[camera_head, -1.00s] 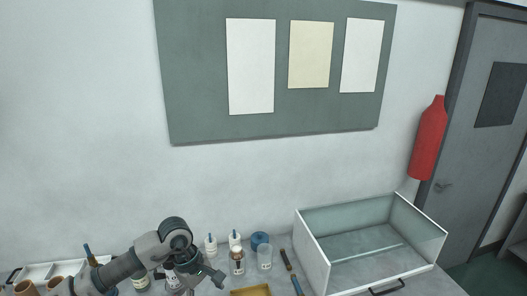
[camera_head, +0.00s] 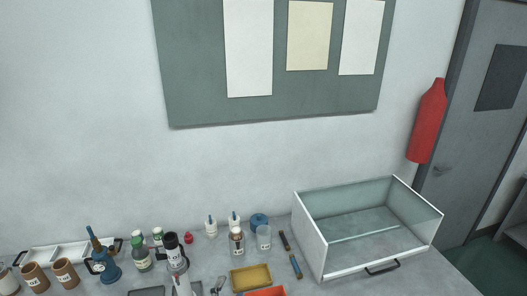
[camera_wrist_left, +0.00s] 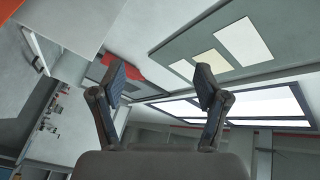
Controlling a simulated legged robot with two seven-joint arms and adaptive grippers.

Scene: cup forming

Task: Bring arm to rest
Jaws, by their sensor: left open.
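My left gripper (camera_wrist_left: 160,86) shows in the left wrist view with its two dark fingers spread wide and nothing between them. Beyond the fingers in that view are the wall board (camera_wrist_left: 225,50), a red extinguisher (camera_wrist_left: 122,70) and bright ceiling panels (camera_wrist_left: 240,107). In the head view, my left arm no longer stretches across the bench. A small grey piece at the lower edge there is too unclear to name. My right gripper is in neither view.
The bench holds brown cups (camera_head: 66,273), a blue burner-like item (camera_head: 103,265), several bottles (camera_head: 236,242), a clear beaker (camera_head: 264,238) and a yellow tray (camera_head: 251,278). A dark-topped white upright item (camera_head: 178,275) stands near the front. A glass-sided box (camera_head: 324,248) fills the right.

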